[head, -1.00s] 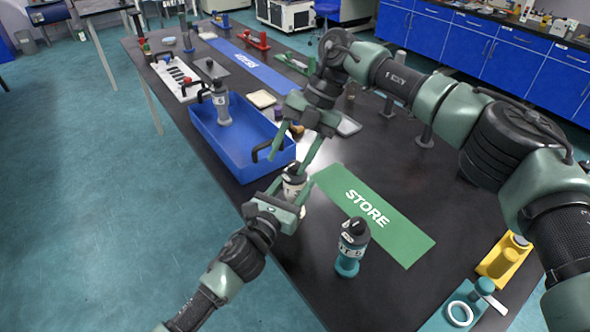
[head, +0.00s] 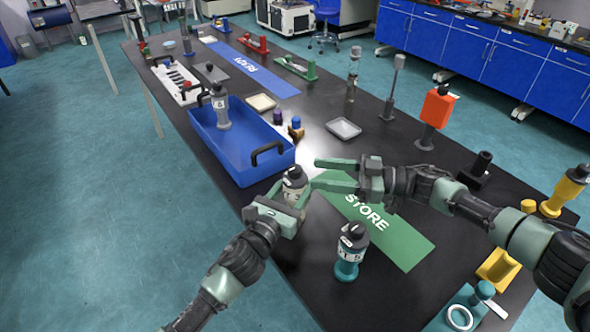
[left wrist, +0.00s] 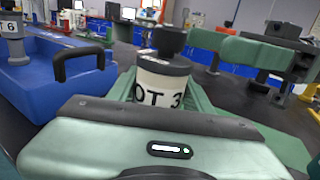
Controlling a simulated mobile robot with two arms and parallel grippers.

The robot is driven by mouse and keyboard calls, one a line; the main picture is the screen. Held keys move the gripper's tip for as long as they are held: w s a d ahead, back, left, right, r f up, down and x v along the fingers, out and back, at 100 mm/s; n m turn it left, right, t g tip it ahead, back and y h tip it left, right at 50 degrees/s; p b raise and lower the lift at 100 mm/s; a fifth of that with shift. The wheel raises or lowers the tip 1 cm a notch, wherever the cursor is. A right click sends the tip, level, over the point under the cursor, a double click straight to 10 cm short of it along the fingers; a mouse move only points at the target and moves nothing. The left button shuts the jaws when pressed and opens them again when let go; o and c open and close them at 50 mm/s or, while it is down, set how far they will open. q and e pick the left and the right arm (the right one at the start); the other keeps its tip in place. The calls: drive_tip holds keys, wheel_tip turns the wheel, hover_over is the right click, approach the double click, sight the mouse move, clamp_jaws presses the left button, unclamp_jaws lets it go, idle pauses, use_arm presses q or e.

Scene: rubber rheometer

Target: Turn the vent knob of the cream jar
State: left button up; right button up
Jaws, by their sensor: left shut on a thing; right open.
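The cream jar (head: 294,189) stands upright between the fingers of my left gripper (head: 291,192), which is shut on it. In the left wrist view the jar (left wrist: 160,90) shows a dark lid, black lettering and a black knob (left wrist: 168,40) on top. The knob also shows in the head view (head: 294,172). My right gripper (head: 315,173) is open and empty, its fingers pointing left at the jar's top from the right.
A blue tray (head: 230,165) with a grey jar (head: 221,108) is left of the cream jar. A green STORE mat (head: 405,246) lies to the right, partly under my right gripper. An orange device (head: 436,107) stands farther right.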

sight(295, 168)
drive_tip(key=a, duration=0.4)
drive_tip(key=w+a, duration=0.1)
drive_tip(key=a, duration=0.2)
